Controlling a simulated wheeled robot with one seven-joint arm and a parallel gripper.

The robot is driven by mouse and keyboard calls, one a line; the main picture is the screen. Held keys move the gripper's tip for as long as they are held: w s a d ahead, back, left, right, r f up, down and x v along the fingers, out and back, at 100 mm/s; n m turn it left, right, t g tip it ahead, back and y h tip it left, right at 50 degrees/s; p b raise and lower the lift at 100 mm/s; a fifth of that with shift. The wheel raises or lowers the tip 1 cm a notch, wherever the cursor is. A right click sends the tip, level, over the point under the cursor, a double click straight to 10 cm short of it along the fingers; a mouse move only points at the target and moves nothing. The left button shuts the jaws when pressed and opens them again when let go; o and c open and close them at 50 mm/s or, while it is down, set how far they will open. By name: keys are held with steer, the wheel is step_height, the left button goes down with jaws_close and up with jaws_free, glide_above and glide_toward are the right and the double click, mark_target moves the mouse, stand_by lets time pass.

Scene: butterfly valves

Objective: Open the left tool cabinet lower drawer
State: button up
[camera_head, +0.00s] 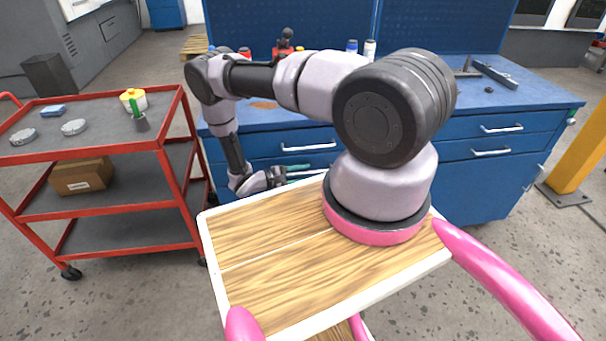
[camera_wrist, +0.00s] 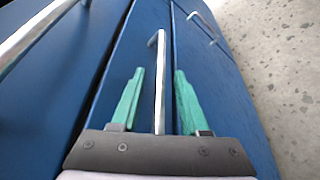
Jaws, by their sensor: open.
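The blue left tool cabinet (camera_head: 262,146) stands behind my arm, with a silver upper drawer handle (camera_head: 308,147). In the wrist view, the lower drawer front (camera_wrist: 150,22) is a narrow blue panel with a silver bar handle (camera_wrist: 160,85). My gripper (camera_wrist: 159,74) is open, with its green fingers on either side of this handle. The handle lies lengthwise between the fingers, with a visible gap on each side. The drawer front looks flush with its neighbours. In the head view my gripper (camera_head: 299,172) is low at the cabinet front, partly hidden by my arm.
A red cart (camera_head: 95,152) with a cardboard box (camera_head: 82,176) stands left of the cabinet. In the wrist view, the upper drawer handle (camera_wrist: 35,30) is at the left and another handle (camera_wrist: 203,25) at the right. A yellow post (camera_head: 580,155) stands at the right.

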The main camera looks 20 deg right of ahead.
jaws_close()
stand_by(1.3)
